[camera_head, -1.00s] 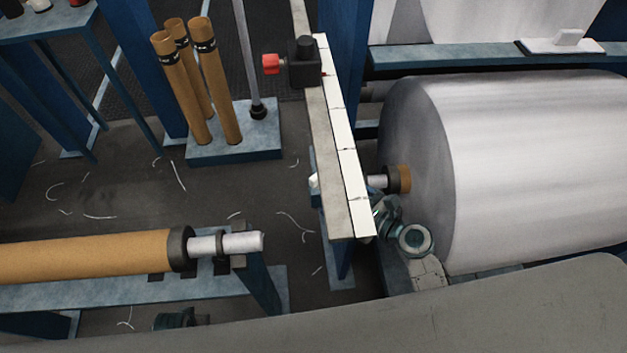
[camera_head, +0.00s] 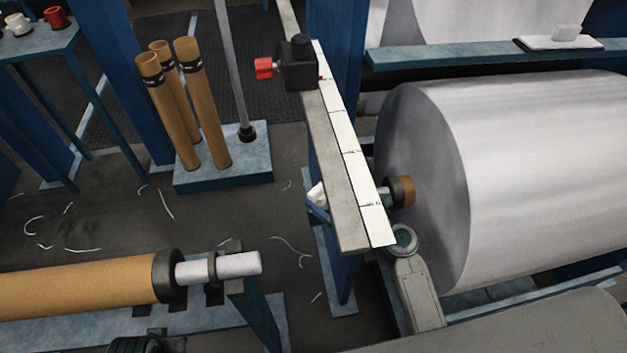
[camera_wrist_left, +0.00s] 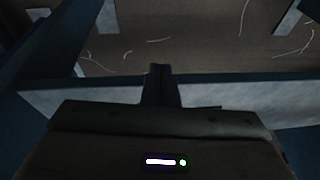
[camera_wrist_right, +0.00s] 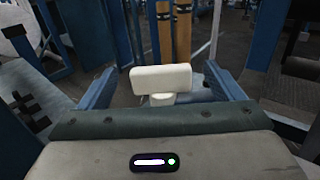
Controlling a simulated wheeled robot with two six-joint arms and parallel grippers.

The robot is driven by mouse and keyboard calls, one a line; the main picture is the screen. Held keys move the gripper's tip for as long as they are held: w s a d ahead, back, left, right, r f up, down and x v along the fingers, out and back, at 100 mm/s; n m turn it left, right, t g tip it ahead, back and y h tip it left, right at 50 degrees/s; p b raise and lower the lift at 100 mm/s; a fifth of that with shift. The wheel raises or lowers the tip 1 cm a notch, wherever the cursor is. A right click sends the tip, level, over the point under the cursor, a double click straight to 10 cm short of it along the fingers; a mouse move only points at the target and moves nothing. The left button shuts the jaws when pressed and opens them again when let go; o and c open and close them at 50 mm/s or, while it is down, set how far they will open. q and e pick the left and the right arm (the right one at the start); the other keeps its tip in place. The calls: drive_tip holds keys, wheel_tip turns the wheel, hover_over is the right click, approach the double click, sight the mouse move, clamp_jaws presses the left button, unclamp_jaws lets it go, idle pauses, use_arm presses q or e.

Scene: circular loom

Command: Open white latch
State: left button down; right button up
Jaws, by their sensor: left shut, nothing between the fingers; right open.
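The white latch (camera_wrist_right: 161,79) is a pale block on a short round stem, in the middle of the right wrist view. In the head view only a small part of the latch (camera_head: 317,193) shows, at the left side of the grey beam. My right gripper (camera_wrist_right: 159,69) is open, with one blue finger on each side of the latch and gaps between. In the head view one blue fingertip (camera_head: 317,212) shows just below the latch; the beam hides the rest. My left gripper (camera_wrist_left: 160,70) is shut and empty, away from the latch.
A large white roll (camera_head: 530,180) stands on the right. A brown roller (camera_head: 80,288) lies at lower left. Brown tubes (camera_head: 200,105) stand on a blue base behind.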

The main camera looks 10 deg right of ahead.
drive_tip(key=x, duration=0.5)
